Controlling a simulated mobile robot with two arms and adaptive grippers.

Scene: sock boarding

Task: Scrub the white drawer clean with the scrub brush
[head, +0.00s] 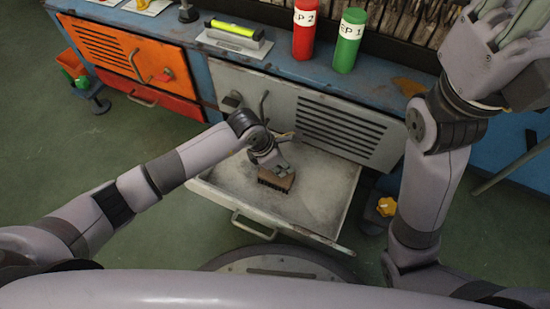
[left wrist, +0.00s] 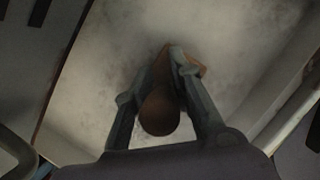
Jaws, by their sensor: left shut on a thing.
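The white drawer (head: 322,186) is pulled out of the blue cabinet, and its inside is smudged with grey dirt. The scrub brush (head: 277,181) is brown with dark bristles pointing down. It is inside the drawer near the middle, bristles at or close to the drawer floor; exact contact is hard to tell. My left gripper (head: 271,163) is shut on the brush from above. In the left wrist view the brush's rounded brown handle (left wrist: 160,112) sits between the two fingers, over the smudged drawer floor (left wrist: 245,45). My right gripper (head: 497,40) is raised at the upper right, its finger opening unclear.
A grey vented door (head: 345,128) is above the drawer, with an orange door (head: 125,52) and red drawer (head: 150,98) to the left. Red (head: 304,30) and green (head: 348,42) cylinders and a yellow-green level (head: 235,30) stand on the bench top.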

